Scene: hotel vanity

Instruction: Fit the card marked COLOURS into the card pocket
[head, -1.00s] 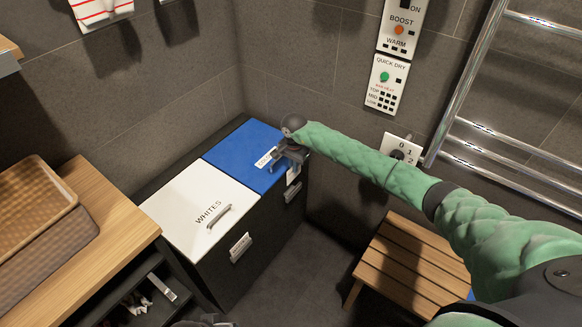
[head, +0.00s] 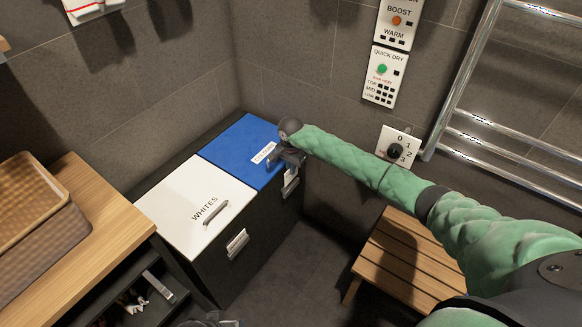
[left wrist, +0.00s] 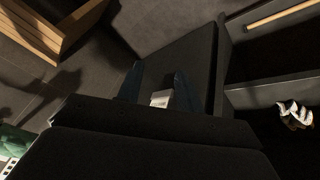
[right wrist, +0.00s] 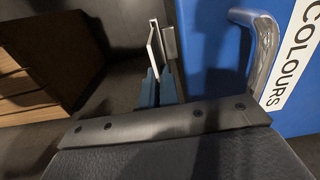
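My right gripper (head: 291,170) is at the front of the blue-lidded hamper. In the right wrist view its fingers (right wrist: 158,88) are closed together on a thin white card (right wrist: 154,42), seen nearly edge-on. The card stands upright beside the metal card pocket (right wrist: 170,42) on the hamper front; I cannot tell whether it is inside. Its print is not readable. In the head view the card and pocket (head: 290,184) show just below the gripper. My left gripper (left wrist: 158,88) has its fingers apart, with a small pale object (left wrist: 161,98) visible between them.
The blue lid (head: 238,146) carries a COLOURS label and a metal handle (right wrist: 265,50), close to the right gripper. The WHITES lid (head: 185,215) is beside it, with its own front pocket (head: 237,244). A wooden bench (head: 405,260) stands right; a counter (head: 105,235) is left.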

